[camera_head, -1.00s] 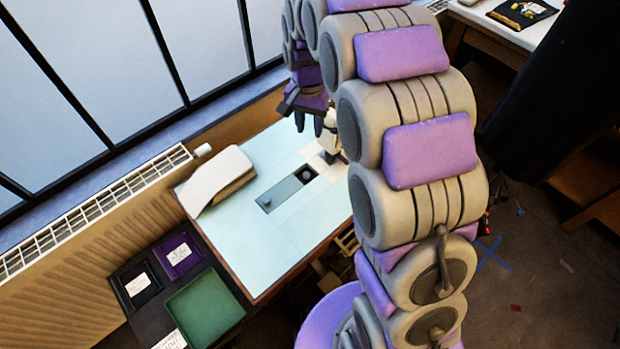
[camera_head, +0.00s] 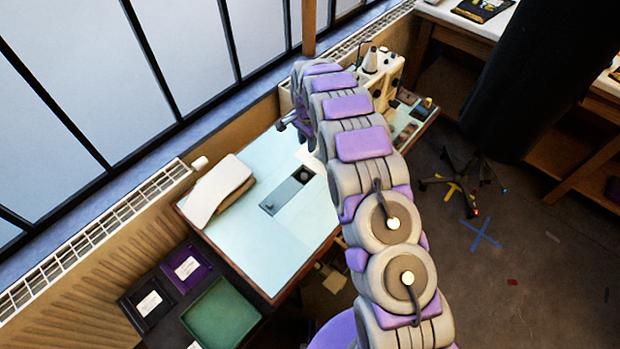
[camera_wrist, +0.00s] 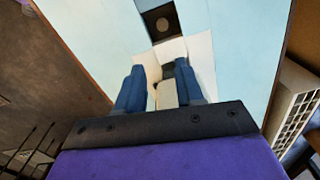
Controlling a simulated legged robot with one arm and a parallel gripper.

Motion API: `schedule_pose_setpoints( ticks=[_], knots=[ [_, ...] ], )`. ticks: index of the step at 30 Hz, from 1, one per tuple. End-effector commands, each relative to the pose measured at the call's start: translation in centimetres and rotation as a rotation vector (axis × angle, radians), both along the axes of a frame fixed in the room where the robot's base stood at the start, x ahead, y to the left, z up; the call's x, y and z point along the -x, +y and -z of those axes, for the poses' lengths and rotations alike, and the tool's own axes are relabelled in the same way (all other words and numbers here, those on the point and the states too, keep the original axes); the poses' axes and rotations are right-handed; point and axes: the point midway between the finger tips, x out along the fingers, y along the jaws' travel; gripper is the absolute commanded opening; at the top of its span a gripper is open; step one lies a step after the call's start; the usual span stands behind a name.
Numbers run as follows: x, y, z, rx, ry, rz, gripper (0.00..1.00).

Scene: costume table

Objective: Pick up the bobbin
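A small round grey piece, which may be the bobbin (camera_head: 303,174), sits in a dark square recess at the far end of a grey inset plate (camera_head: 280,198) in the pale blue table. It also shows in the wrist view, at top centre in its dark square (camera_wrist: 162,24). I cannot tell for sure that it is the bobbin. My gripper (camera_wrist: 158,72) shows two dark blue fingers, spread apart, below the recess in the picture. A pale block (camera_wrist: 167,95) shows between the fingers, and I see no grip on it. In the head view my arm mostly hides the gripper.
A cream sewing machine (camera_head: 382,68) stands at the table's far end, partly behind my arm. A folded pale cloth (camera_head: 220,190) lies on the table's left. A green tray (camera_head: 220,312) is at lower left. The table's near part is clear.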

Motion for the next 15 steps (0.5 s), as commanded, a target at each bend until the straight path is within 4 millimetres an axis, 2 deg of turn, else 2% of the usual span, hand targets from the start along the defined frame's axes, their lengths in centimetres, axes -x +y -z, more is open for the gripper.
schedule_pose_setpoints(
  ticks=[8, 15],
  knots=[
    [0.1, 1.0, 3.5, 0.012, 0.004, -0.003, 0.37],
    [0.1, 0.9, 8.3, 0.01, 0.003, -0.002, 0.37]
  ],
)
